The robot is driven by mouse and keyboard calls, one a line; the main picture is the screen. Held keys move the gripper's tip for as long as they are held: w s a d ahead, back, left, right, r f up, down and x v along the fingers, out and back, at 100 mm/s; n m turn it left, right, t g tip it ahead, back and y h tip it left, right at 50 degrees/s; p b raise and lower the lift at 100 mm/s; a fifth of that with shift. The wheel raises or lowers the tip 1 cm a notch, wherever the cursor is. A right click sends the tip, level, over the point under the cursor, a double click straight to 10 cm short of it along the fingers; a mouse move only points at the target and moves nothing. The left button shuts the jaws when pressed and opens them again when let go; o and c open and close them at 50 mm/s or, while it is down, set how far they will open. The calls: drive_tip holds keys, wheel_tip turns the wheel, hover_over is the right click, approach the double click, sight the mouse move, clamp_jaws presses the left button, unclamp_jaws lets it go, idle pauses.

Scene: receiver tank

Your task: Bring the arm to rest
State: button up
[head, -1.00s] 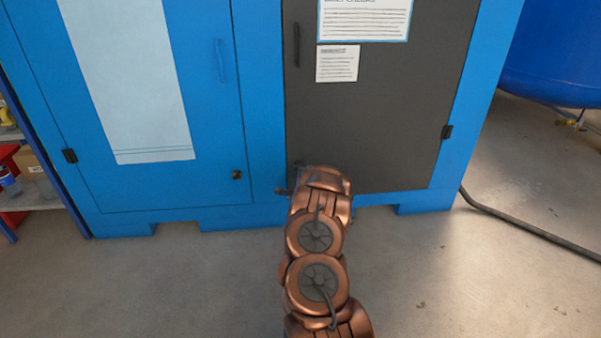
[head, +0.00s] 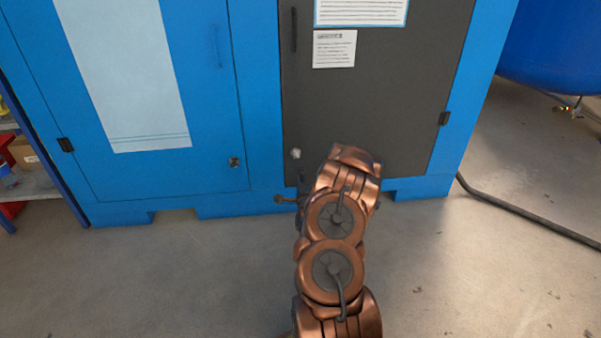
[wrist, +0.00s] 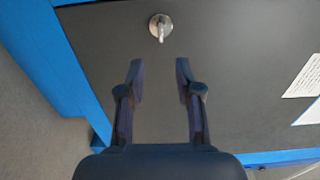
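My copper-coloured arm (head: 335,240) reaches up from the bottom of the head view toward the lower part of the dark cabinet door. My gripper (wrist: 157,72) is open in the wrist view, with its two fingers apart and nothing between them. It faces the dark door (wrist: 230,60). A round metal latch or knob (wrist: 160,27) on the door lies just beyond the fingertips, apart from them. The same knob shows in the head view (head: 295,153), left of my arm's end. In the head view the gripper is mostly hidden by the arm.
A blue cabinet (head: 205,110) stands in front, with a paper notice (head: 334,48) on its dark door. A blue tank (head: 555,50) is at right, and a dark hose (head: 530,225) lies on the floor. Shelving (head: 35,185) is at left. The front floor (head: 150,285) is clear.

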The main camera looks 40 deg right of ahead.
drive_tip(key=shift+s+a+r, duration=0.1)
drive_tip(key=shift+s+a, duration=0.1)
drive_tip(key=shift+s, duration=0.15)
idle(0.4)
